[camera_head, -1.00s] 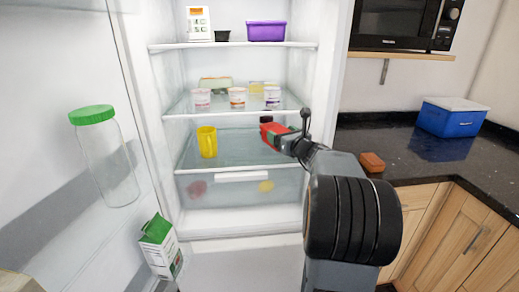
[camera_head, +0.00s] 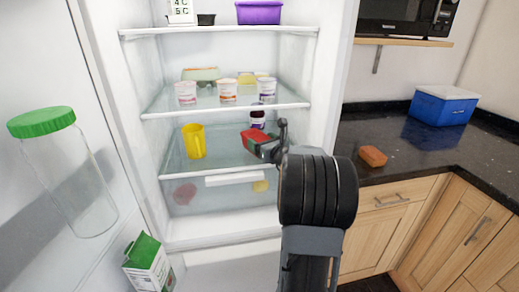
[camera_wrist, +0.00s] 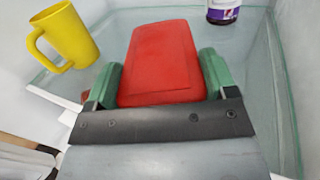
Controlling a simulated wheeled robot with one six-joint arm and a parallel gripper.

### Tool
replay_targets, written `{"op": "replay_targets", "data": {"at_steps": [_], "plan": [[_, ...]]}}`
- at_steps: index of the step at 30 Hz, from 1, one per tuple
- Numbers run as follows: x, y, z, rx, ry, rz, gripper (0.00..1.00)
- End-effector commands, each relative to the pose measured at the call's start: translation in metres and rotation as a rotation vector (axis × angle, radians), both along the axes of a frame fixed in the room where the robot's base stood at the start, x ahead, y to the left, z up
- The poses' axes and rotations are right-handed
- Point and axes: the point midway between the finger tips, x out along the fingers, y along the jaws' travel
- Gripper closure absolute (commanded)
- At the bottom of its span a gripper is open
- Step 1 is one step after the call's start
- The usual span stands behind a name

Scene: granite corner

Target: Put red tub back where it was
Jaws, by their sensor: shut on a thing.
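The red tub (camera_head: 253,136) is held in my gripper (camera_head: 262,146) inside the open fridge, at the level of the lower glass shelf (camera_head: 222,161). In the wrist view the red tub (camera_wrist: 162,62) sits between the two green fingers of my gripper (camera_wrist: 160,82), which are shut on its sides. I cannot tell whether the tub touches the shelf. A yellow mug (camera_head: 194,142) stands on the same shelf to the left. A dark jar with a purple and white label (camera_head: 257,118) stands behind the tub to the right.
Several small yogurt pots (camera_head: 227,91) stand on the shelf above. A purple tub (camera_head: 259,12) is on the top shelf. The open door at left holds a green-lidded jar (camera_head: 62,170) and a carton (camera_head: 148,265). A brick-coloured block (camera_head: 373,156) lies on the counter.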

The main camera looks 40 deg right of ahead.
Motion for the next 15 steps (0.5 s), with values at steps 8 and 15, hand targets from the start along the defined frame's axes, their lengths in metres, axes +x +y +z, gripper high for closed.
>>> {"op": "replay_targets", "data": {"at_steps": [8,15], "plan": [[0.001,0.001,-0.019,-0.001,-0.003,0.003,0.54],[0.001,0.002,-0.019,-0.001,-0.003,0.004,0.54]]}}
